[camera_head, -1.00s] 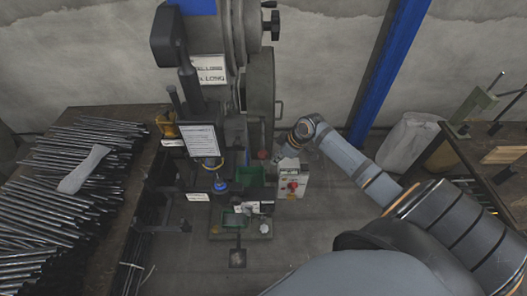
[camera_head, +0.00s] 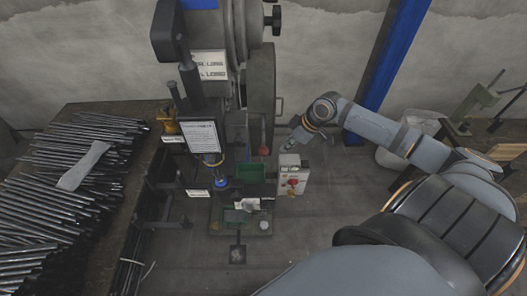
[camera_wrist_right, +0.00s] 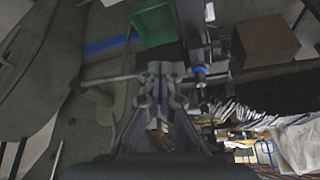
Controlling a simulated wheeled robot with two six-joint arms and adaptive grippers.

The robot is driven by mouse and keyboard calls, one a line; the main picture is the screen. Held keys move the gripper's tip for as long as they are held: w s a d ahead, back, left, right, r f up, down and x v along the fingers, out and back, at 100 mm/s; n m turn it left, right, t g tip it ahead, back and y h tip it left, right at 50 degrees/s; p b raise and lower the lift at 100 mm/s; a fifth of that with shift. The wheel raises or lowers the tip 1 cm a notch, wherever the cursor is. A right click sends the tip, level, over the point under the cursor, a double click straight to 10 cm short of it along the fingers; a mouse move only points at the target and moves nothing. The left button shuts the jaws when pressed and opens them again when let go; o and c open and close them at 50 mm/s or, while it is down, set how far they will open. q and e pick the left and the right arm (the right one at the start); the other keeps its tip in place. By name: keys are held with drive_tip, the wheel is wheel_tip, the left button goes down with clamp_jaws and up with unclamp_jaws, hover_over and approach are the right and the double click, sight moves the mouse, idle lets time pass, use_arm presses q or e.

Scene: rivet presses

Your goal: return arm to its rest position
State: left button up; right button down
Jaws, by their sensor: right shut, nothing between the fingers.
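My right arm (camera_head: 365,122) comes in from the right in the head view, bent at the elbow. Its gripper (camera_head: 290,147) is small there, just above the control box (camera_head: 293,176) with the red button beside the press. In the right wrist view the gripper (camera_wrist_right: 165,70) is shut and empty, with its fingers together. My left gripper is not in view.
The rivet press (camera_head: 215,90) stands in the middle, with a green bin (camera_head: 250,173) at its lower front. A table with many metal rods (camera_head: 70,185) is at the left. A blue post (camera_head: 385,70) and a white sack (camera_head: 400,140) stand behind my right arm. A workbench (camera_head: 480,140) is at the right.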

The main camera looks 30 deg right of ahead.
idle(0.4)
drive_tip(key=s+a+f+m, duration=0.1)
drive_tip(key=s+a+f, duration=0.65)
drive_tip(key=a, duration=0.25)
drive_tip(key=s+a+r+m+h, duration=0.25)
drive_tip(key=s+m+h, duration=0.2)
drive_tip(key=s, duration=0.25)
drive_tip(key=s+d+f+m+g+b, duration=0.1)
drive_tip(key=s+d+f+b, duration=0.1)
drive_tip(key=f, duration=1.3)
drive_tip(key=s+d+f+m+g+b, duration=0.1)
drive_tip(key=f+b, duration=0.1)
drive_tip(key=f, duration=1.4)
drive_tip(key=s+d+f+b, duration=0.1)
drive_tip(key=s+f+b, duration=0.2)
drive_tip(key=s+f, duration=1.5)
drive_tip(key=shift+s+d+f+g, duration=0.25)
drive_tip(key=shift+s+f+g, duration=0.05)
drive_tip(key=shift+f+g, duration=0.1)
